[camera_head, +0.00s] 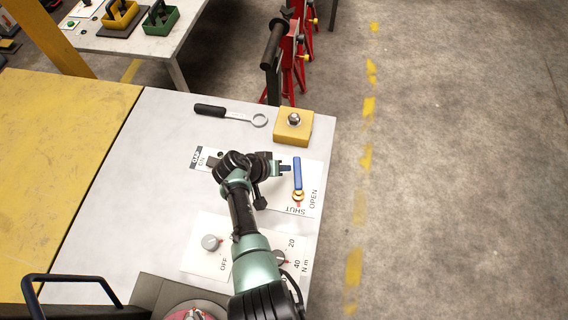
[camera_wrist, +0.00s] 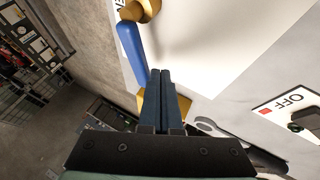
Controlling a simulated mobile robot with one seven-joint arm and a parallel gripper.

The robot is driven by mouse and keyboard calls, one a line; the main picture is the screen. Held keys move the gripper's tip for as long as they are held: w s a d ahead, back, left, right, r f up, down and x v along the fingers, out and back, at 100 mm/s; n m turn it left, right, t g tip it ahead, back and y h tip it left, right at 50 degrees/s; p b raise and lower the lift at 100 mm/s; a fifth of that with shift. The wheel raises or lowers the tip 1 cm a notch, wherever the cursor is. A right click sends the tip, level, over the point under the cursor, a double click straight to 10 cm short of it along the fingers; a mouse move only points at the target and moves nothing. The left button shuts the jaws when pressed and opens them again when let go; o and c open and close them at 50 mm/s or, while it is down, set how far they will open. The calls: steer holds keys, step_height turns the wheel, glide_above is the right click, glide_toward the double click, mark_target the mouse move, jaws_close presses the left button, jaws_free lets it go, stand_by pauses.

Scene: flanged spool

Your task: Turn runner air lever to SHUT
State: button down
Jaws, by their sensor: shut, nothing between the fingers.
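The runner air lever has a blue handle (camera_head: 297,173) on a brass pivot (camera_head: 298,196), mounted on a white plate at the bench's right side. The handle points up in the head view, away from the printed SHUT (camera_head: 295,210) below the pivot; OPEN (camera_head: 314,198) is printed to the right. My gripper (camera_head: 286,168) is just left of the handle, its fingers shut and empty. In the wrist view the shut fingers (camera_wrist: 160,73) lie right beside the blue handle (camera_wrist: 131,46), near its free end; I cannot tell if they touch. The brass pivot (camera_wrist: 147,9) is at the top.
A wrench (camera_head: 232,114) and a yellow block with a nut (camera_head: 293,129) lie beyond the lever. An OFF/ON switch plate (camera_head: 197,157) is left of my gripper. A knob panel (camera_head: 200,259) is nearer. Red stands (camera_head: 287,80) stand past the bench; floor is clear to the right.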

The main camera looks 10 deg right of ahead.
steer(key=shift+d, duration=0.15)
steer(key=shift+w+d+f+b, duration=0.1)
steer(key=shift+f+b, duration=0.1)
steer(key=shift+b, duration=0.35)
steer(key=shift+w+d+m+g+b, duration=0.1)
steer(key=shift+d+m+g+b, duration=0.25)
steer(key=shift+m+b, duration=0.5)
steer(key=shift+w+d+r+h+b, duration=0.15)
steer(key=shift+d+h+b, duration=0.15)
steer(key=shift+d+b, duration=0.2)
steer(key=shift+a, duration=0.1)
